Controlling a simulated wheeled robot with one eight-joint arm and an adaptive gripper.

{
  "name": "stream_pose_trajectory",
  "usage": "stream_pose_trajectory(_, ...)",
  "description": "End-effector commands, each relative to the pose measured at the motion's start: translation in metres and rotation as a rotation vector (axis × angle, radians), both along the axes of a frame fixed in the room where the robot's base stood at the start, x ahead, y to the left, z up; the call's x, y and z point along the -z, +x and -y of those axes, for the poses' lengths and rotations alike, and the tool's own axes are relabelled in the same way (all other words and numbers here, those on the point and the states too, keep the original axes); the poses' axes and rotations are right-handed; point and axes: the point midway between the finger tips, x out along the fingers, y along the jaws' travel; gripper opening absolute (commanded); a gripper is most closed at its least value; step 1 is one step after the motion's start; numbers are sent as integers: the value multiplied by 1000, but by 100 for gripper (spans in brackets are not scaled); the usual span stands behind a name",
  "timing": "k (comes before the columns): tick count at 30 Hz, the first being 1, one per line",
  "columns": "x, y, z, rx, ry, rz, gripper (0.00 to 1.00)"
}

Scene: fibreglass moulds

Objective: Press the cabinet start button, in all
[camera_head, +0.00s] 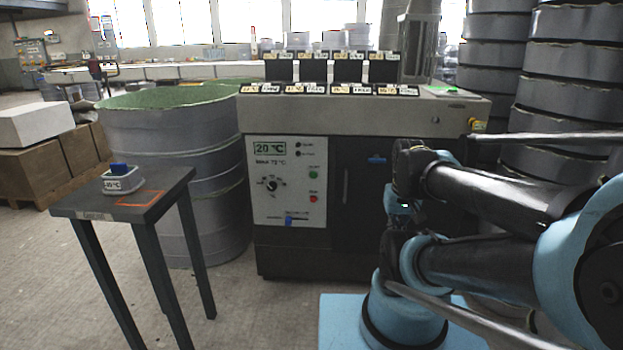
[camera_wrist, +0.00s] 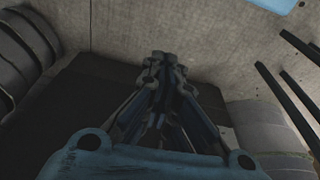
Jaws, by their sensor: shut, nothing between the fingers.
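The cabinet (camera_head: 350,130) stands at the centre of the head view, with a pale control panel (camera_head: 262,210) on its front left. A green button (camera_head: 313,174) sits on the panel's right side, above a red button (camera_head: 313,198); their small labels are too blurred to read. A display (camera_head: 270,148) at the panel's top reads 20 °C. My gripper (camera_wrist: 164,56) is shut and empty in the wrist view, over dark surfaces and floor. In the head view my arm is at the right, apart from the panel; its fingertips are not clearly seen there.
A dark table (camera_head: 95,205) at the left holds a small grey device with a blue top (camera_head: 119,178). A large grey drum (camera_head: 215,150) stands between table and cabinet. Stacked grey moulds (camera_head: 565,100) rise at the right. Floor is clear between table and cabinet front.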

Motion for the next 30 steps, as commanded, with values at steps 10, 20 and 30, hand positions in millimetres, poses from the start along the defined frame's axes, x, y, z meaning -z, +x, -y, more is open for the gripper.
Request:
stream_pose_trajectory(10, -15, 14, 0, -66, -63, 10, 0)
stream_pose_trajectory(20, -34, 77, 1, -216, -226, 16, 0)
stream_pose_trajectory(30, -40, 149, -16, -366, -396, 36, 0)
